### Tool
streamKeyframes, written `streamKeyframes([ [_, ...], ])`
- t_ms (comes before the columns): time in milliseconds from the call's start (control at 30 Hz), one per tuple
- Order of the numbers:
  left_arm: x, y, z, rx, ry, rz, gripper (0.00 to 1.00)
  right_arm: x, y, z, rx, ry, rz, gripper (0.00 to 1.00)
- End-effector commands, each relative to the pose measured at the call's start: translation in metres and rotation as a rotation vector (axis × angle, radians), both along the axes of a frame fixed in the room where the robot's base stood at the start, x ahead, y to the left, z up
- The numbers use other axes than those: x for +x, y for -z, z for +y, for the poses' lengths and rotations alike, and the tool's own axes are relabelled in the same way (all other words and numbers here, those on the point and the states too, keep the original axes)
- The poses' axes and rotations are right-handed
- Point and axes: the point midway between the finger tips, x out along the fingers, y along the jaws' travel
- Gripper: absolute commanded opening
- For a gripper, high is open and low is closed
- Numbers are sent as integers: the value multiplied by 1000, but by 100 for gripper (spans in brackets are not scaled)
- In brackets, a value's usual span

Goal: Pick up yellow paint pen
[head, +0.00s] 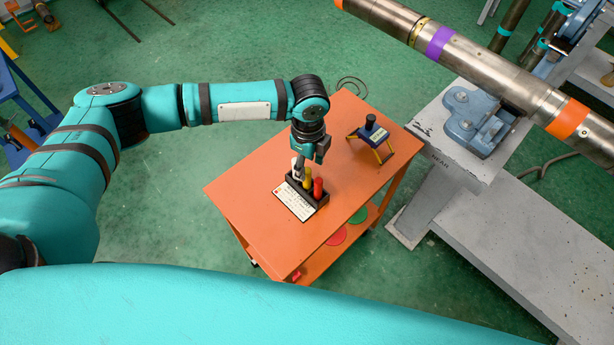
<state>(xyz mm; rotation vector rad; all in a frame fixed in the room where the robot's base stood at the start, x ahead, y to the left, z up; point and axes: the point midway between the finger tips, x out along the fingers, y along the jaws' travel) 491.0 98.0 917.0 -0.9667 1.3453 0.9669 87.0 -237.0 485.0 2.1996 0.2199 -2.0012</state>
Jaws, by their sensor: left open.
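The yellow paint pen (308,180) stands upright in a dark pen holder (308,198) on the orange table. A red pen (318,188) stands on its right, and a white one (295,168) on its left. My left gripper (309,160) points down just above and behind the pens. It is open, with its fingers close over the holder. The fingers are small in view, so I cannot tell whether they touch a pen. My right gripper is not in view.
The orange cart top (245,190) also carries a white label card (294,202) and a small blue stand with yellow legs (373,136). To the right, a large banded pipe (480,70) rests above a blue vise (478,122) on a grey bench. The cart's left side is clear.

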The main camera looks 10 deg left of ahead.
Motion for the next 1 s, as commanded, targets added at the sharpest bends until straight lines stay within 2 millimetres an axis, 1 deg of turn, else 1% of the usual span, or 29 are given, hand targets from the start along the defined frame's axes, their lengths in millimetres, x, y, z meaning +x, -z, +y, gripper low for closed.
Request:
streamKeyframes([
  [33,-1,5,2,3,0,3,47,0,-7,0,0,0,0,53],
  [100,-1,16,3,3,-1,3,47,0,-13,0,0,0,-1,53],
  [200,-1,31,3,1,-1,3,47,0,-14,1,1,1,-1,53],
  [300,-1,40,2,0,0,1,47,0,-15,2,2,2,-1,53],
  [533,-1,42,3,0,0,0,47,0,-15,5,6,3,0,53],
  [567,-1,42,3,0,0,0,46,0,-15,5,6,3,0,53],
  [900,-1,42,3,0,-1,0,2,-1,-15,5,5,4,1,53],
  [933,-1,42,3,0,-1,1,0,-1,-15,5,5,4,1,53],
  [1000,-1,42,3,0,-1,0,0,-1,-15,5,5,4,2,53],
])
